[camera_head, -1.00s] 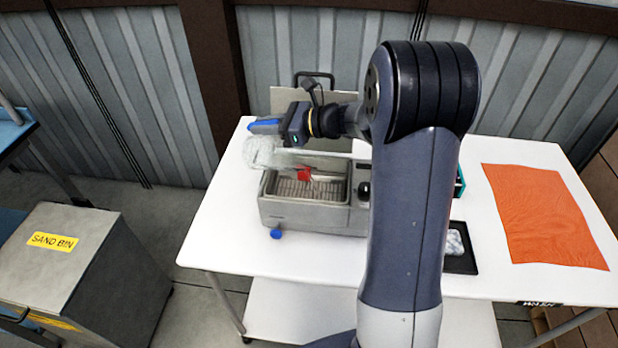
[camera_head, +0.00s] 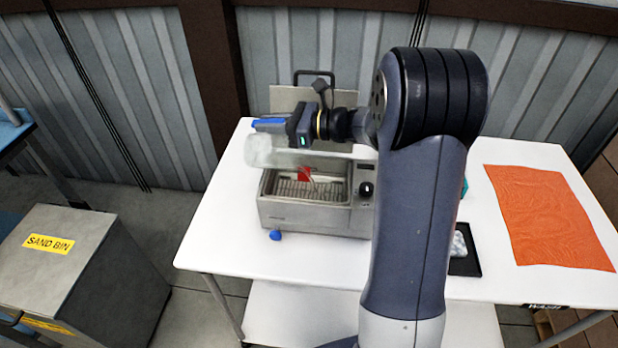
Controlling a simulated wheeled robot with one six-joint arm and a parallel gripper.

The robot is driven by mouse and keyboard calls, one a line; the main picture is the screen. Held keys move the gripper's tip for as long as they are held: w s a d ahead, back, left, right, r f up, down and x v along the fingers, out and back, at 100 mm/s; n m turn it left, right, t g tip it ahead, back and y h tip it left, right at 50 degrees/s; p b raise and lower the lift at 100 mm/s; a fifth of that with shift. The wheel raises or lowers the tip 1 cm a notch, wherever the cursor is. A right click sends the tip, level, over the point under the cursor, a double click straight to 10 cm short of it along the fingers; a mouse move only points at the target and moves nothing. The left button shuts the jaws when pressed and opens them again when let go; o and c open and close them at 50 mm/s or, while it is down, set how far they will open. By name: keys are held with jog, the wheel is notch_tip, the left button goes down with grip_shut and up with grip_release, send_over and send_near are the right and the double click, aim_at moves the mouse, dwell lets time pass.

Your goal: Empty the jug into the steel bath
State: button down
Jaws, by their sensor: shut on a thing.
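The jug (camera_head: 262,151) is a clear, whitish vessel lying nearly level on its side, its frosted end at the left. Its clear body stretches right above the back of the steel bath, and its right end is hard to make out. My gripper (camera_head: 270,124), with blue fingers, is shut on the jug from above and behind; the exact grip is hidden. The steel bath (camera_head: 300,217) is an open rectangular tank with a slatted rack inside and a dark knob on its right panel. I cannot tell whether liquid is in the jug or bath.
A red piece (camera_head: 304,174) shows in the bath. A blue drain knob (camera_head: 275,235) sits at its front. An orange cloth (camera_head: 550,215) lies on the white table (camera_head: 215,235) at right. A black tray (camera_head: 466,262) is partly behind my arm. The sand bin (camera_head: 70,260) stands left.

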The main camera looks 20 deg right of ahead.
jog(key=shift+s+d+r+t+y+b, duration=0.3)
jog(key=shift+d+y+b, duration=0.1)
jog(key=shift+d+b, duration=0.2)
jog(key=shift+s+d+r+t+y+b, duration=0.3)
jog(key=shift+d+y+b, duration=0.1)
jog(key=shift+d+b, duration=0.15)
dwell(0.3)
